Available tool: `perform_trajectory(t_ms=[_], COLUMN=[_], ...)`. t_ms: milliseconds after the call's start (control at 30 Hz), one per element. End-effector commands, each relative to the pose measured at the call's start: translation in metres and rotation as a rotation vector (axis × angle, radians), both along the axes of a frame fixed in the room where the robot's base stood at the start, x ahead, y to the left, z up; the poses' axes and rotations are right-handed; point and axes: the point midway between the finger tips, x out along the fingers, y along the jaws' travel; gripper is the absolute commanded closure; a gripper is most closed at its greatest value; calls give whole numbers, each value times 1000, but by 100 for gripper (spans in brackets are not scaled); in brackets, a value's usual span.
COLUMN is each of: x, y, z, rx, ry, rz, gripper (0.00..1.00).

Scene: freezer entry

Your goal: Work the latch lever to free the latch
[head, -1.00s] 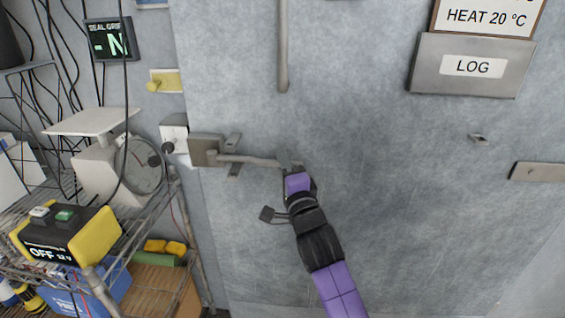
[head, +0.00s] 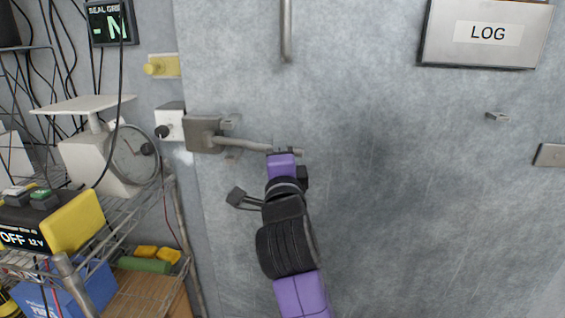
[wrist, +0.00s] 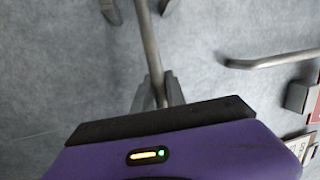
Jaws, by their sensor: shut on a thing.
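The latch lever (head: 245,143) is a grey metal bar reaching right from a square latch housing (head: 203,133) on the left part of the grey door. It slopes slightly down to the right. My gripper (head: 284,153) is shut on the lever near its free right end. In the wrist view the lever (wrist: 148,42) runs up from between the fingers (wrist: 157,92), which sit on both sides of it. The stretch of lever between the fingers is partly hidden.
A wire shelf at left holds a scale (head: 105,160) and a yellow-black power unit (head: 60,220). A yellow knob fitting (head: 163,66) is on the wall. A vertical door handle (head: 286,30) is above the lever; a LOG box (head: 485,35) is upper right. The door right of my gripper is mostly clear.

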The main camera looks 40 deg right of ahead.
Motion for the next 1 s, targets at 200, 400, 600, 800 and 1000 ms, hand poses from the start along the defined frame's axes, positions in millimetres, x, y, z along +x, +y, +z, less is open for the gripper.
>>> perform_trajectory(t_ms=[200, 400, 600, 800, 1000], x=[1, -3, -7, -8, -8], y=[20, 30, 33, 32, 31], z=[-10, -8, -5, -5, -4], rx=[3, 7, 10, 11, 10], ry=[3, 2, 3, 5, 4], rz=[-58, -122, -155, -158, -161], gripper=[100, 100, 100, 100, 62])
